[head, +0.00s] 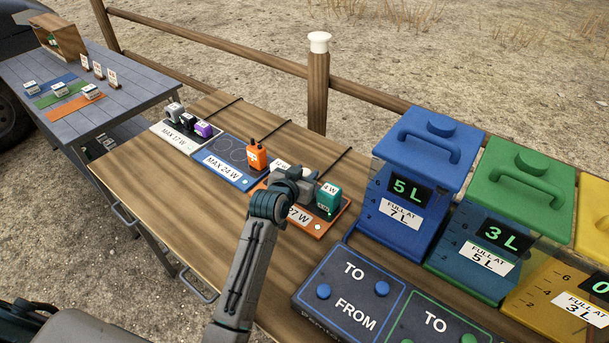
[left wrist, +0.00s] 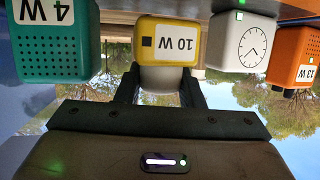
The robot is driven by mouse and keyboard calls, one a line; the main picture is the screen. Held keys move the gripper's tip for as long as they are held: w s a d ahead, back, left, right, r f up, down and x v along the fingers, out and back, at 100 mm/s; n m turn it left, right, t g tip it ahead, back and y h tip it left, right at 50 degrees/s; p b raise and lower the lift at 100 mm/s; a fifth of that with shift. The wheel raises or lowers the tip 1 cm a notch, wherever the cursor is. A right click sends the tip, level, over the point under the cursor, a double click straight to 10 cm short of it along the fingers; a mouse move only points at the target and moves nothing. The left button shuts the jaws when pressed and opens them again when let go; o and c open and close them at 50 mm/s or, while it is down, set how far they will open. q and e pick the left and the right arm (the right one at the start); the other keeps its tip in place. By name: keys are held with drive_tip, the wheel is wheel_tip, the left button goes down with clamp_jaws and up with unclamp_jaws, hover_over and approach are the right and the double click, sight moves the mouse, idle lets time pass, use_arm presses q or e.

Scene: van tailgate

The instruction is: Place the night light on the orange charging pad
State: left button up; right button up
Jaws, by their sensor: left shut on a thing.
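The orange charging pad (head: 338,216) lies on the wooden tailgate table, its label partly hidden by my arm. My left gripper (head: 302,186) is over this pad. In the left wrist view, its fingers (left wrist: 162,92) are shut on the night light (left wrist: 165,40), a yellow body marked 10 W with a pale dome. In the head view my gripper hides it. Whether its base touches the pad I cannot tell. A teal speaker (head: 328,198) marked 4 W stands on the pad, right of my gripper. My right gripper is not in view.
A white clock (left wrist: 242,40) and an orange 13 W device (left wrist: 295,60) are near the night light. The orange device (head: 257,157) stands on the blue pad (head: 225,172). The left pad (head: 166,137) holds several devices. Blue (head: 411,190) and green (head: 497,220) containers stand right.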

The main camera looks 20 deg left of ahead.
use_arm(q)
drive_tip(key=shift+f, duration=0.65)
drive_tip(key=o, duration=1)
drive_tip(key=shift+f, duration=0.15)
drive_tip(key=b+v, duration=0.1)
drive_tip(key=v, duration=1.1)
